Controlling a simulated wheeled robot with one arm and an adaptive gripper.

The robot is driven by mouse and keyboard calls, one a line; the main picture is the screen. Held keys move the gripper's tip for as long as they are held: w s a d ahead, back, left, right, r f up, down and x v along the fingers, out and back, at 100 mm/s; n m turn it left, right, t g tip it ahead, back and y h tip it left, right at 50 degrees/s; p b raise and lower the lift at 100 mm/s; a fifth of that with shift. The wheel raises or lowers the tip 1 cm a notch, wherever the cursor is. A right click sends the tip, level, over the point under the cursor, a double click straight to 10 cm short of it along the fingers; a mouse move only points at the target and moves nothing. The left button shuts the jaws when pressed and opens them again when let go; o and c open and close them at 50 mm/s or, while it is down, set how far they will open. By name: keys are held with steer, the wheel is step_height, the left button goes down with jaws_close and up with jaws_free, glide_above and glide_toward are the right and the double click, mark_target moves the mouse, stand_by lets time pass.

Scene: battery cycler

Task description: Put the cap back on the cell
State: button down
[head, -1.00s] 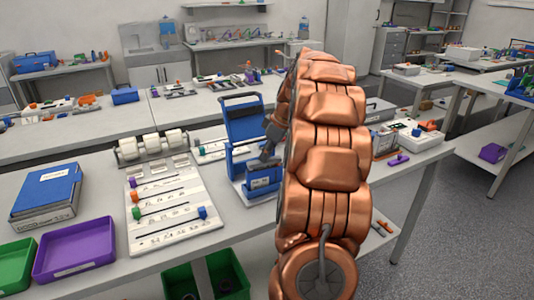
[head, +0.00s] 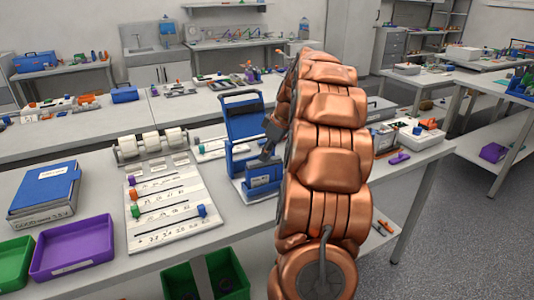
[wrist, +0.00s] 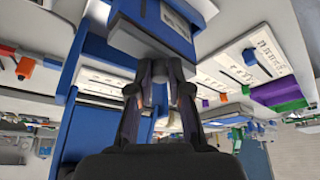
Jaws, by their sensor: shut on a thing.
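My gripper (wrist: 158,95) is shut on a small grey piece (wrist: 160,92), seen between its fingertips in the wrist view; it looks like the cap, but its shape is mostly hidden. In the head view my dark gripper (head: 268,143) is at the blue cycler stand (head: 242,118), partly behind my copper arm. A blue block with a label (head: 264,178) sits low in the stand; in the wrist view a blue labelled body (wrist: 165,25) lies just beyond the fingertips. I cannot make out the cell, nor whether the held piece touches anything.
Left of the stand lies a white slider board (head: 165,208) with coloured knobs, with white rolls (head: 152,143) behind it. A blue binder (head: 45,190), a purple tray (head: 73,248) and a green tray (head: 14,262) are farther left. Green bins (head: 206,278) sit below the table edge.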

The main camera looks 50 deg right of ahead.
stand_by(0.3)
steer(key=c, duration=1)
jaws_free()
steer(key=o, duration=0.5)
steer(key=shift+c, duration=0.2)
steer(key=shift+r, duration=0.15)
steer(key=shift+r+p, duration=0.5)
steer(key=shift+r, duration=2.9)
